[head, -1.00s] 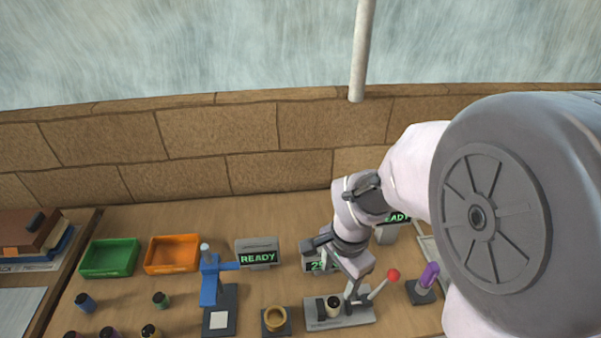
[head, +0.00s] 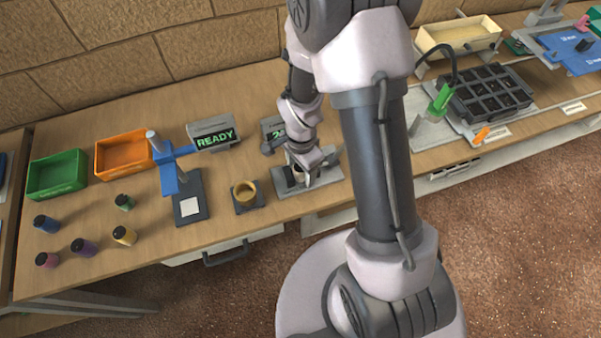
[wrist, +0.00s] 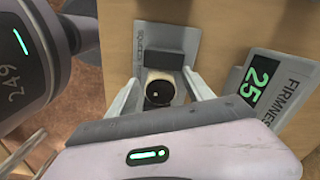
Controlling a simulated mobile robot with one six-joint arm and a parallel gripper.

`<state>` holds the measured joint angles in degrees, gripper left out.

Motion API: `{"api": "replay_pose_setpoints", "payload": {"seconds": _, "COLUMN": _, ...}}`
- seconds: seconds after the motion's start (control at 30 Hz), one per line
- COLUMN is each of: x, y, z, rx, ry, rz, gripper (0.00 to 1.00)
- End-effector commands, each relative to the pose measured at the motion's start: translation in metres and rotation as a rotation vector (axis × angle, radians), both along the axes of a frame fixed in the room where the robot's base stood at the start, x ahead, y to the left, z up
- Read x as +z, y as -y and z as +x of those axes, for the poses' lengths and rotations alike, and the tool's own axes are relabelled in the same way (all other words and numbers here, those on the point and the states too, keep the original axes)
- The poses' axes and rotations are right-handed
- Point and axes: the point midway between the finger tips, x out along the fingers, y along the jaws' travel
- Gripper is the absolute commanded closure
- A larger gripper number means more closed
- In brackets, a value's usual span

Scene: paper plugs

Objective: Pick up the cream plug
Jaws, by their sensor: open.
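The cream plug (wrist: 159,91) has a dark top and stands upright on the grey squeeze fixture (wrist: 170,42) in the wrist view. My gripper (wrist: 161,88) is open, with one finger on each side of the plug and a gap showing to it. In the head view my gripper (head: 307,173) is low over the fixture (head: 322,182), and its wrist hides most of the plug there.
A firmness display (wrist: 265,88) reading 25 stands right of the fixture. A gold ring holder (head: 246,193), blue stand (head: 167,168), READY display (head: 213,134), orange bin (head: 123,153) and green bin (head: 57,174) are to the left. Several plugs (head: 84,247) stand at front left.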

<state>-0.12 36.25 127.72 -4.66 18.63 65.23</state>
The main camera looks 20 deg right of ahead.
Motion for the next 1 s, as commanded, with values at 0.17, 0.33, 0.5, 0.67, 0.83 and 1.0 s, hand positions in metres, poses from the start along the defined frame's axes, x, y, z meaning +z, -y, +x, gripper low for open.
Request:
{"api": "replay_pose_setpoints", "payload": {"seconds": 0.17, "x": -0.006, "y": 0.0, "z": 0.001, "rx": 0.001, "ry": 0.002, "rz": 0.0, "gripper": 0.4}}
{"api": "replay_pose_setpoints", "payload": {"seconds": 0.33, "x": -0.005, "y": 0.0, "z": 0.001, "rx": 0.001, "ry": 0.002, "rz": 0.0, "gripper": 0.64}}
{"api": "replay_pose_setpoints", "payload": {"seconds": 0.5, "x": -0.005, "y": 0.0, "z": 0.0, "rx": 0.001, "ry": 0.002, "rz": 0.0, "gripper": 0.97}}
{"api": "replay_pose_setpoints", "payload": {"seconds": 0.67, "x": -0.005, "y": 0.0, "z": 0.0, "rx": 0.001, "ry": 0.002, "rz": 0.0, "gripper": 1.0}}
{"api": "replay_pose_setpoints", "payload": {"seconds": 0.83, "x": -0.002, "y": 0.0, "z": 0.001, "rx": 0.001, "ry": 0.002, "rz": 0.0, "gripper": 1.0}}
{"api": "replay_pose_setpoints", "payload": {"seconds": 1.0, "x": 0.016, "y": 0.005, "z": 0.007, "rx": 0.004, "ry": 0.003, "rz": 0.0, "gripper": 1.0}}
